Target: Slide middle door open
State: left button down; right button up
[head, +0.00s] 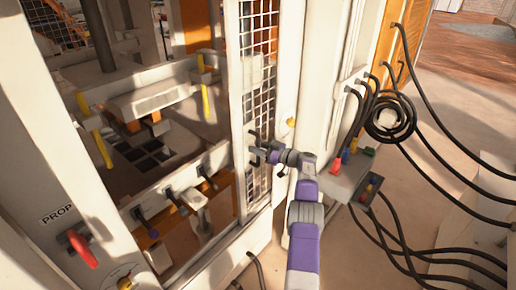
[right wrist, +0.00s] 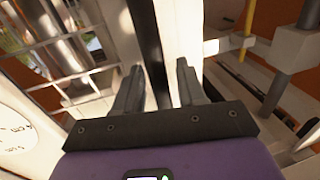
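The mesh door (head: 268,65) is a tall wire grid in a white frame, upright at the centre of the head view. It stands beside a wide opening that shows the press inside. My right gripper (head: 255,149) is at the mesh door, near its left frame edge, about halfway up. In the right wrist view its two fingers (right wrist: 160,75) are spread apart. A dark upright bar (right wrist: 148,45) shows between or behind them; I cannot tell whether they touch it. Mesh (right wrist: 75,60) also shows at the left there. My left gripper is not in view.
A white panel with a red handle (head: 82,247) and a "PROP" label stands at front left. Several black cables loop from the orange cabinet (head: 398,45) at right. A grey box with coloured buttons (head: 350,178) stands close to my right arm.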

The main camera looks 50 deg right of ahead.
jog(key=v, duration=0.7)
jog(key=shift+s+b, duration=0.3)
jog(key=shift+b, duration=0.05)
